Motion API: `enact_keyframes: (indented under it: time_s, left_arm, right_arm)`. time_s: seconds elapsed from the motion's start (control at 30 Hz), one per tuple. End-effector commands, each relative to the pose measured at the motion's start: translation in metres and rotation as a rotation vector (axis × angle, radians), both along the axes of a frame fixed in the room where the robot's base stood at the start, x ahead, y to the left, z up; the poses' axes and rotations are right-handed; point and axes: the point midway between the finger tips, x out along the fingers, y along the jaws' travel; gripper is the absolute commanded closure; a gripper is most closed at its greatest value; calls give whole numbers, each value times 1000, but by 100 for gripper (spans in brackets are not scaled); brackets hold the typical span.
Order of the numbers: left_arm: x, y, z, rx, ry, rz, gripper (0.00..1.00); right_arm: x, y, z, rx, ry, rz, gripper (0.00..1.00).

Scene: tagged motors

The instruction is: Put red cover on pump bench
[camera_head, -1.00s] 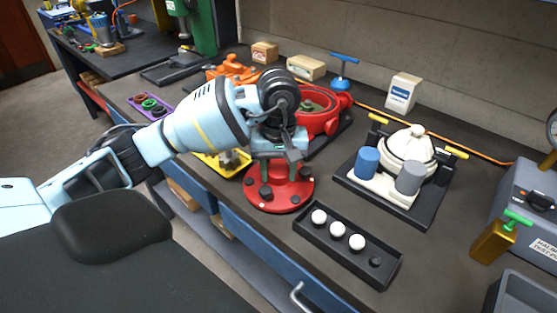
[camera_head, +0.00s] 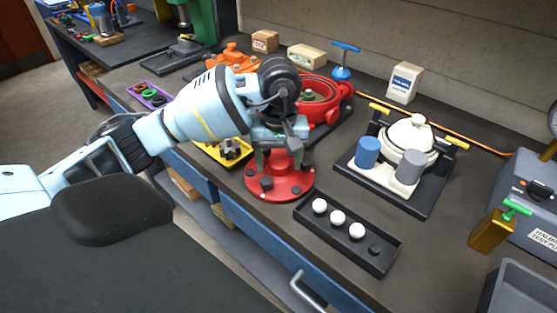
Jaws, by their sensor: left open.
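The red cover (camera_head: 282,189) is a round red disc with dark knobs near its rim, lying on the bench near its front edge. My left gripper (camera_head: 278,158) is open, pointing down over the back part of the cover, with its fingers at either side of the cover's middle. Whether the fingers touch it I cannot tell. A red pump (camera_head: 327,104) with an open round top sits on a dark base behind the gripper, partly hidden by my arm. My right gripper is out of view.
A black tray with white balls (camera_head: 345,237) lies right of the cover. A white pump (camera_head: 408,140) with blue and grey cylinders stands behind it. A yellow tray (camera_head: 213,152), orange part (camera_head: 232,57) and purple tray (camera_head: 147,95) lie left. A gold can (camera_head: 490,232) stands at right.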

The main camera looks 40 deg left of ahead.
Motion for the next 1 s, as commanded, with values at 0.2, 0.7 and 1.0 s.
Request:
enact_keyframes:
  time_s: [0.2,0.7,1.0]
  left_arm:
    - [2,0,39,-1,-9,-1,34]
    - [1,0,115,0,-4,1,34]
    - [0,0,116,-1,-1,0,34]
  right_arm:
    - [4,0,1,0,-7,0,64]
    - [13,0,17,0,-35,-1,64]
    - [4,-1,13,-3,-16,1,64]
